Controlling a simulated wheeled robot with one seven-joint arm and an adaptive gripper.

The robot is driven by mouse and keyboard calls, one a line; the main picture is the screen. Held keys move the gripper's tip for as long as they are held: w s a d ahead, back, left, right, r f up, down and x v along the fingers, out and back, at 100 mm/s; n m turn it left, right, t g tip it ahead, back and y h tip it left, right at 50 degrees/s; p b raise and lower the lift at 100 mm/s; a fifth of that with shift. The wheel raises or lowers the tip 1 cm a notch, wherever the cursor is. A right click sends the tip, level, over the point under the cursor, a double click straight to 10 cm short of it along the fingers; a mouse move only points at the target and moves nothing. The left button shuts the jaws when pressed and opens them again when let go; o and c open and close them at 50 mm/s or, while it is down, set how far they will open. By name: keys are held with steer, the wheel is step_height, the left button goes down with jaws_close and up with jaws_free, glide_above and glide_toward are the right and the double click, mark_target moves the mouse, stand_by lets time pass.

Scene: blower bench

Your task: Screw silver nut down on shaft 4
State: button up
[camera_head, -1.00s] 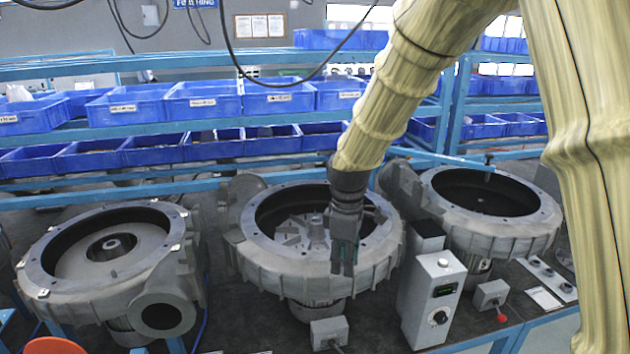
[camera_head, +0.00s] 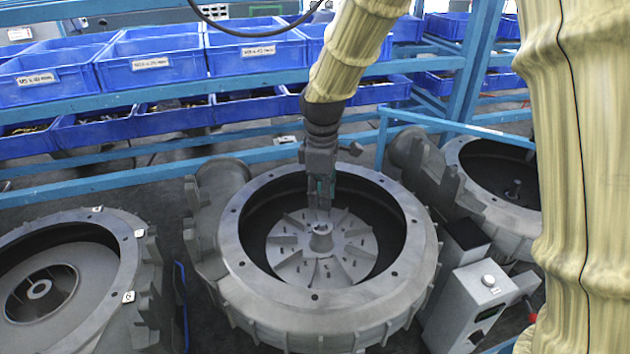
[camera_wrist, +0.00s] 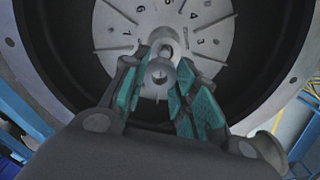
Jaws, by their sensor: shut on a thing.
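My gripper (camera_head: 322,203) points down inside the middle blower housing (camera_head: 245,285), just above the hub (camera_head: 321,238) of the finned impeller. In the wrist view my gripper (camera_wrist: 160,90) has its green-padded fingers closed on a small round silver nut (camera_wrist: 159,72) with a dark hole. The hub (camera_wrist: 167,42) shows just beyond the nut, close to it in the picture. Whether nut and shaft touch, I cannot tell. Characters are marked on the impeller disc (camera_wrist: 130,25) around the hub. In the head view the fingers hide the nut.
The housing's raised rim (camera_head: 412,225) surrounds my gripper. A left blower (camera_head: 75,290) and a right blower (camera_head: 500,165) flank it. A grey control box (camera_head: 475,300) stands at the front right. Blue rails (camera_head: 130,180) and bins (camera_head: 150,60) are behind.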

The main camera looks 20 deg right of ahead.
steer(key=shift+s+r, duration=0.55)
steer(key=shift+s, duration=0.35)
steer(key=shift+w+f+m, duration=0.45)
steer(key=shift+w+m, duration=0.3)
steer(key=shift+m, duration=0.05)
steer(key=shift+s+f, duration=0.1)
steer(key=shift+f, duration=0.25)
steer(key=shift+s+f+b, duration=0.4)
steer(key=shift+s, duration=0.05)
steer(key=shift+w+f+b, duration=0.15)
steer(key=shift+f, duration=0.4)
steer(key=shift+w+f+b, duration=0.15)
steer(key=shift+f, duration=0.4)
steer(key=shift+s+f, duration=0.2)
steer(key=shift+f, duration=0.15)
steer(key=shift+w+f, duration=0.15)
